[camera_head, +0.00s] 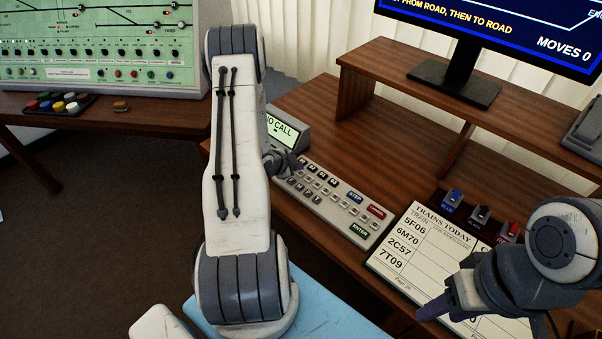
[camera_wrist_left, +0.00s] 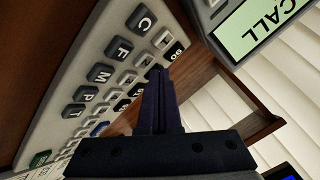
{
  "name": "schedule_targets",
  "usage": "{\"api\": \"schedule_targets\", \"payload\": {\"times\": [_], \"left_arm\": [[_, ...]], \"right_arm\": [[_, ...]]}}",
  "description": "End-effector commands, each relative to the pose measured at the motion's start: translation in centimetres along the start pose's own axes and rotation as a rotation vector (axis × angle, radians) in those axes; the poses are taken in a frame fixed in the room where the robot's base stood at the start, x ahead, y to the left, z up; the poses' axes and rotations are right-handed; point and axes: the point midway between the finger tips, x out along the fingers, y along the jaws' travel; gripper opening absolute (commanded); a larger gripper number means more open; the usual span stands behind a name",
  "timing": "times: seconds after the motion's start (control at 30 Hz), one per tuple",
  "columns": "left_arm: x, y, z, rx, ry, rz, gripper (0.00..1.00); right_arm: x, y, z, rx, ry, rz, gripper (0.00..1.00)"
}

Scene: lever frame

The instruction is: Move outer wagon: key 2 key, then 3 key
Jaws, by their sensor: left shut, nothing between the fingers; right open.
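The grey keyboard (camera_head: 345,222) lies on the wooden desk, with dark and light keys plus blue, red and green ones. It also shows in the left wrist view (camera_wrist_left: 105,35), where letter keys such as C, F and M are readable. My right gripper (camera_head: 438,308) is open and empty, over the lower part of the paper sheet.
A small display (camera_head: 286,129) reading "CALL" stands behind the keyboard. A monitor (camera_head: 510,28) shows "MOVES 0" on a raised shelf (camera_head: 400,70). The "TRAINS TODAY" sheet (camera_head: 415,245) lies right of the keyboard, with blue, grey and red levers (camera_head: 480,214) behind it.

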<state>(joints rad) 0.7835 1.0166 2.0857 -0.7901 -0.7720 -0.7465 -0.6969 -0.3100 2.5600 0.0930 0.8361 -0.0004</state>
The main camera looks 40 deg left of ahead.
Motion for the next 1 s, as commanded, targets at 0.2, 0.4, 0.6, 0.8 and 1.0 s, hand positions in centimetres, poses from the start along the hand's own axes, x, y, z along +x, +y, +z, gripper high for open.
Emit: {"api": "schedule_targets", "payload": {"times": [0.2, 0.4, 0.6, 0.8, 1.0], "left_arm": [[0.0, 0.0, 0.0, 0.000, 0.000, 0.000, 0.00], [0.5, 0.4, 0.3, 0.000, 0.000, 0.000, 0.00], [0.6, 0.4, 0.4, 0.000, 0.000, 0.000, 0.00], [0.6, 0.4, 0.4, 0.000, 0.000, 0.000, 0.00], [0.7, 0.5, 0.5, 0.000, 0.000, 0.000, 0.00]], "right_arm": [[0.0, 0.0, 0.0, 0.000, 0.000, 0.000, 0.50], [0.7, 0.1, 0.0, 0.000, 0.000, 0.000, 0.50], [0.9, 0.1, 0.1, 0.000, 0.000, 0.000, 0.50], [0.9, 0.1, 0.1, 0.000, 0.000, 0.000, 0.50], [1.0, 0.1, 0.1, 0.000, 0.000, 0.000, 0.50]]}}
